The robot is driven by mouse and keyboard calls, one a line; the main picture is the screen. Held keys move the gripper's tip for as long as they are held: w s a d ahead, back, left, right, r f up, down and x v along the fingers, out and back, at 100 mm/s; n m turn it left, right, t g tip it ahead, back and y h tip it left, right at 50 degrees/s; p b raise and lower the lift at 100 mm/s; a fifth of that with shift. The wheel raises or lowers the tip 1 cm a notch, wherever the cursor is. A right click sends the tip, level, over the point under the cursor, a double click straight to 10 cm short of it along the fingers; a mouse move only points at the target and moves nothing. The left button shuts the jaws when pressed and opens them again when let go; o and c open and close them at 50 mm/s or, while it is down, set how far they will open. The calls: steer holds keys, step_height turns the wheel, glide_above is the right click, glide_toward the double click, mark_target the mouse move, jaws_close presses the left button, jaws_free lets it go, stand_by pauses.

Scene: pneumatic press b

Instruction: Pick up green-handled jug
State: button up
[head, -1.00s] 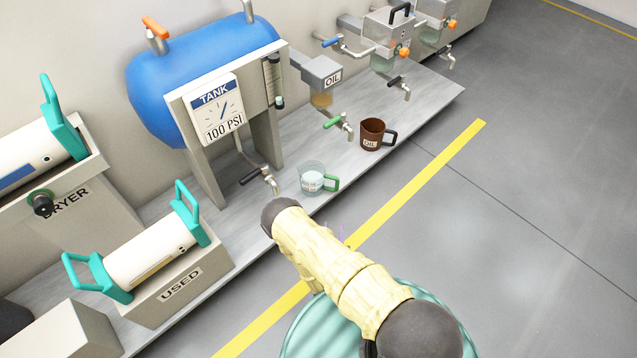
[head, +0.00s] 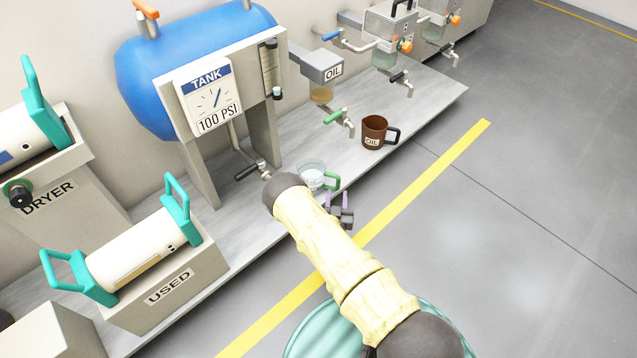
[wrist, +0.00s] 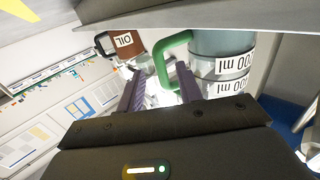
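My gripper (head: 338,202) is just in front of the handle, at the bench's front edge. My gripper (wrist: 160,88) is open, with two purplish fingers apart and nothing clamped.
A brown oil jug (head: 375,132) stands on the bench (head: 420,105) right of the green-handled jug. The tank tap (head: 262,172) is close to the jug's left. The tank (head: 205,60) and used canister (head: 140,255) are left. The floor in front is clear.

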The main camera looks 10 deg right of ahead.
mark_target(338, 187)
steer(key=shift+w+d+f+b, duration=0.1)
steer(key=shift+w+b, duration=0.35)
steer(key=shift+b, duration=0.25)
steer(key=b+x, duration=0.3)
steer(key=shift+w+d, duration=0.1)
steer(key=shift+w, duration=0.5)
steer(key=shift+r, duration=0.25)
jaws_close()
